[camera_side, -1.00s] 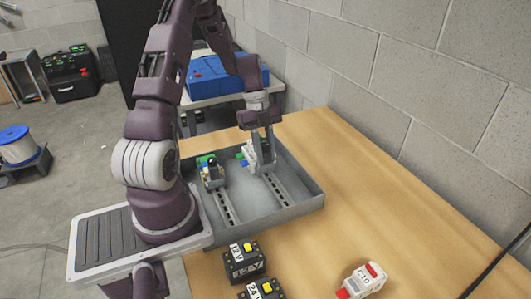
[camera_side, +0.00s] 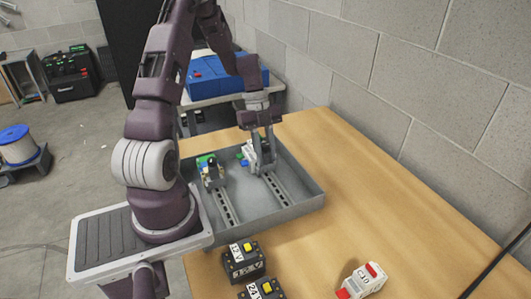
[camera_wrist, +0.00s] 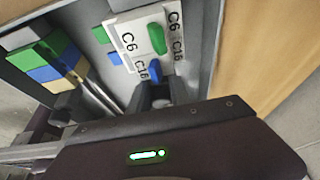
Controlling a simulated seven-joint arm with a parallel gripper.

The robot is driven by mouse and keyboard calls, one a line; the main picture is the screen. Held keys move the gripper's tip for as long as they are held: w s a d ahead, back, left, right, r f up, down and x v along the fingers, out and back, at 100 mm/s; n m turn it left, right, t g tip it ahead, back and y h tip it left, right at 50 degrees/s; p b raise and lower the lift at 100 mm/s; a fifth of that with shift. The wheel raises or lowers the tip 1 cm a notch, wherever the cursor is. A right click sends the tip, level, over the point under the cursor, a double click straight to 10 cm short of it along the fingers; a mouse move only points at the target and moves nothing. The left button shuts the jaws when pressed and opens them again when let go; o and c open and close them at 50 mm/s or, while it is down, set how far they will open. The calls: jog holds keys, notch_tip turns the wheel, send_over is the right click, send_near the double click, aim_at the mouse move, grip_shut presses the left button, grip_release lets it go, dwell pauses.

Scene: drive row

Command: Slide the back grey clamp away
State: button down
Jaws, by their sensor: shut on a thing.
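My gripper (camera_side: 266,163) reaches down over the right-hand rail (camera_side: 278,188) in the grey tray. Its dark fingers (camera_wrist: 162,92) show in the wrist view, close beside a row of white breakers (camera_wrist: 146,42) marked C6 and C16, with green and blue parts. My gripper is shut on the grey clamp, which is mostly hidden between the fingers. The white breakers also show just left of my gripper in the side view (camera_side: 249,148).
The grey tray (camera_side: 312,200) has raised walls. A second rail (camera_side: 225,207) carries green, blue and tan blocks (camera_wrist: 50,62). Two black units with yellow buttons (camera_side: 245,260) and a white C10 breaker (camera_side: 362,281) lie on the wooden table. The bare rail ahead is free.

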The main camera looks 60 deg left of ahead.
jog(key=d, duration=0.6)
jog(key=shift+d, duration=0.1)
jog(key=c, duration=1.2)
grip_release()
jog(key=v, duration=0.7)
